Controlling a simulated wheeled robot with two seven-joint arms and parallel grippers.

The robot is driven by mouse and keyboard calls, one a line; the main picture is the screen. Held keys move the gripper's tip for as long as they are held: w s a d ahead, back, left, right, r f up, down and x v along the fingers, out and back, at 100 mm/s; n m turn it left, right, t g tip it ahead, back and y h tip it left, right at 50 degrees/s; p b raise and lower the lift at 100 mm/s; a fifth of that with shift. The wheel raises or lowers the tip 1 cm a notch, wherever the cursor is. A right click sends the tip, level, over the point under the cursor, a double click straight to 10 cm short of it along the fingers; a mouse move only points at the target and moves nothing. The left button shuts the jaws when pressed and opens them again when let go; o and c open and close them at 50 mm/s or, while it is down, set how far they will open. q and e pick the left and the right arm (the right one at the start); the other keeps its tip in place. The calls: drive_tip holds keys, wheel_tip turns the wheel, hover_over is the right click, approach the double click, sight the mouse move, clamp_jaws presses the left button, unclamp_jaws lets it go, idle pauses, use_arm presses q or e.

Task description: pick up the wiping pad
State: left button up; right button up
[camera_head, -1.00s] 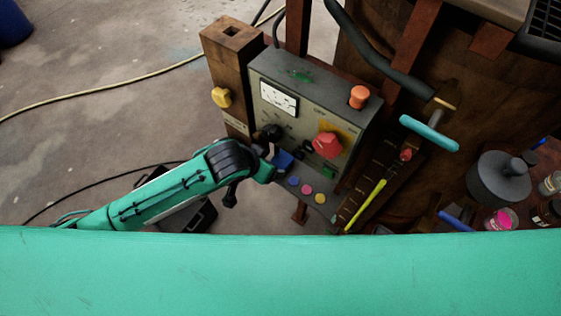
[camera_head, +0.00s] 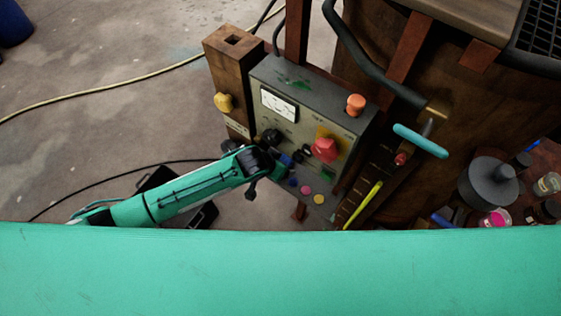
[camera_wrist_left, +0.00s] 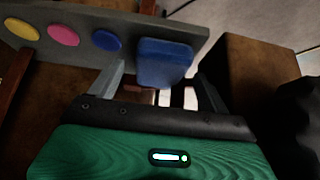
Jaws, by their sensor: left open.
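The wiping pad appears to be the blue block (camera_wrist_left: 165,60) at the edge of the grey panel in the left wrist view. In the head view a small blue patch of it (camera_head: 286,160) shows, partly hidden by my gripper. My left gripper (camera_wrist_left: 160,80) is open, one finger on either side of the pad's near end. Whether the fingers touch it I cannot tell. In the head view the same gripper (camera_head: 283,170) is at the lower left of the panel. My right gripper is not in view.
The grey control panel (camera_head: 312,95) carries a red knob (camera_head: 324,150), an orange button (camera_head: 355,104) and coloured discs along its lower edge. A wooden post (camera_head: 232,75) stands left of it. A yellow stick (camera_head: 362,206) lies to the right. Open floor lies left.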

use_arm(q)
drive_tip(key=shift+w+d+f, duration=0.15)
drive_tip(key=shift+w+f, duration=0.05)
drive_tip(key=shift+f, duration=0.25)
drive_tip(key=c, duration=0.9)
drive_tip(key=shift+c, duration=1.1)
drive_tip(key=shift+r, duration=0.15)
drive_tip(key=shift+r+b, duration=0.4)
drive_tip(key=shift+r, duration=0.1)
drive_tip(key=s+a+b, duration=0.4)
drive_tip(key=s+a, duration=0.6)
drive_tip(key=s, duration=0.4)
drive_tip(key=shift+s+a+r, duration=0.15)
drive_tip(key=shift+s+a, duration=0.2)
